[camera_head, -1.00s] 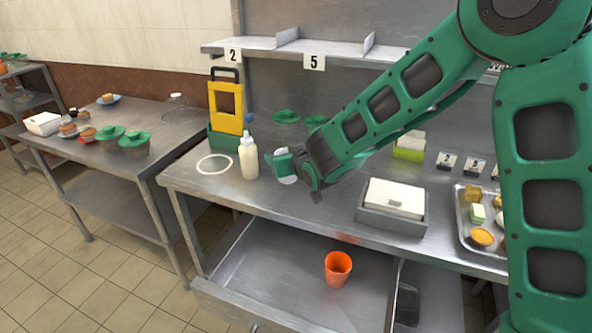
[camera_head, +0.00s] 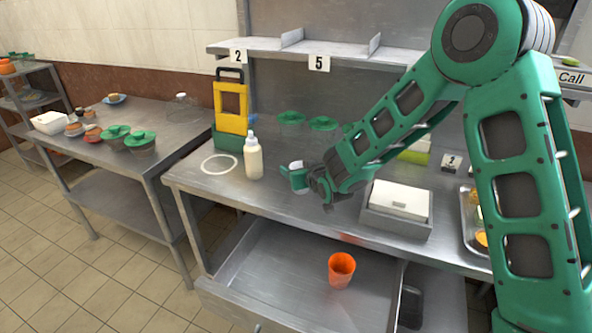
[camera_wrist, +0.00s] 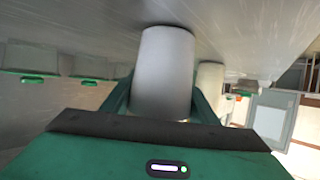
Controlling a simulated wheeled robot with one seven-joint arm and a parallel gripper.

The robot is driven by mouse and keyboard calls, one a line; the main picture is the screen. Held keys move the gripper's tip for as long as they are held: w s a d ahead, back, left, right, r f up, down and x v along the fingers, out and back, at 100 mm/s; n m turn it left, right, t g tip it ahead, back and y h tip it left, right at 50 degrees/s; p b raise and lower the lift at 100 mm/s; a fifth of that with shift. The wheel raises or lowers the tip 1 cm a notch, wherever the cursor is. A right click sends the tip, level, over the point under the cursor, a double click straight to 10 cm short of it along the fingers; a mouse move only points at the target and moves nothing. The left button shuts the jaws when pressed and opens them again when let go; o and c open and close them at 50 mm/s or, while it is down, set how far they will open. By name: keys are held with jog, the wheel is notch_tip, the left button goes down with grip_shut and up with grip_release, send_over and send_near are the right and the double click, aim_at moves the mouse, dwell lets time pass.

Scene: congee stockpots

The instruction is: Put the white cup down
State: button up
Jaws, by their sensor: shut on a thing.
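My gripper (camera_head: 298,178) is shut on the white cup (camera_head: 296,165), over the steel counter (camera_head: 330,222) just right of the white bottle. In the wrist view, the cup (camera_wrist: 166,65) stands between the two green fingers of my gripper (camera_wrist: 161,98). The counter (camera_wrist: 240,35) fills the upper part of that view, close to the cup's far end. I cannot tell whether the cup touches the counter. Fingers and wrist hide part of the cup in the head view.
The white-capped bottle (camera_head: 253,158) stands left of the cup, near a white ring (camera_head: 219,164) on the counter. A grey box with a white lid (camera_head: 398,200) sits to the right. Below, an open drawer (camera_head: 270,275) holds an orange cup (camera_head: 341,270).

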jog(key=shift+f, duration=0.1)
jog(key=o, duration=1)
jog(key=v, duration=1.2)
jog(key=shift+d+r, duration=0.15)
jog(key=shift+r, duration=0.1)
